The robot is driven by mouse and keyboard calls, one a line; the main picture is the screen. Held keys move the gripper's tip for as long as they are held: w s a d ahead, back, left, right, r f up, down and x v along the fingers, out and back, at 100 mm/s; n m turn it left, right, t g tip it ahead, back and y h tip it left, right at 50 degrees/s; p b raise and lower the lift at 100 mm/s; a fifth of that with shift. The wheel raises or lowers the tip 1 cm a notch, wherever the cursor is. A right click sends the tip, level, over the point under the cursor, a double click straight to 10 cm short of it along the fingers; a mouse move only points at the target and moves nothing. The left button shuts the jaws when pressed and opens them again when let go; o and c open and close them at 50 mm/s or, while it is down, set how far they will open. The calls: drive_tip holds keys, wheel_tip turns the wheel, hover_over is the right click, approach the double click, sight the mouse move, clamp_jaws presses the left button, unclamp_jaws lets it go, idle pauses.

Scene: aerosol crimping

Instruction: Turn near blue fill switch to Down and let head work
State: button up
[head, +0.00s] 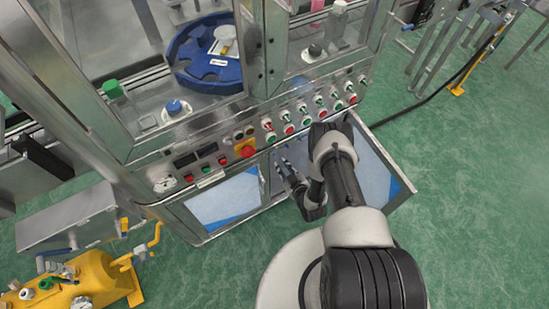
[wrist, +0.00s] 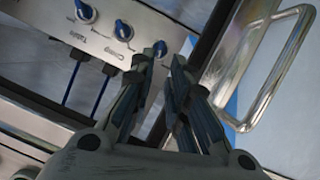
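In the wrist view a metal panel carries a row of blue switches. One blue switch (wrist: 85,11) is at the upper left, a middle blue switch (wrist: 123,30) is below and right of it, and a third blue switch (wrist: 159,49) sits right by the tip of my left finger. My gripper (wrist: 167,62) points at the panel with a narrow gap between its fingertips and nothing visible in it. I cannot tell whether it touches the third switch. In the head view my gripper (head: 281,166) reaches into the open lower cabinet; the blue switches are too small to read there.
Above is a panel with several red and green knobs (head: 303,108). A closed door (head: 225,200) is to the left.

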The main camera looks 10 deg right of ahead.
drive_tip(key=b+x, duration=0.3)
drive_tip(key=x, duration=0.5)
drive_tip(key=shift+w, duration=0.35)
drive_tip(key=shift+a+f, duration=0.15)
drive_tip(key=shift+c, duration=0.5)
clamp_jaws()
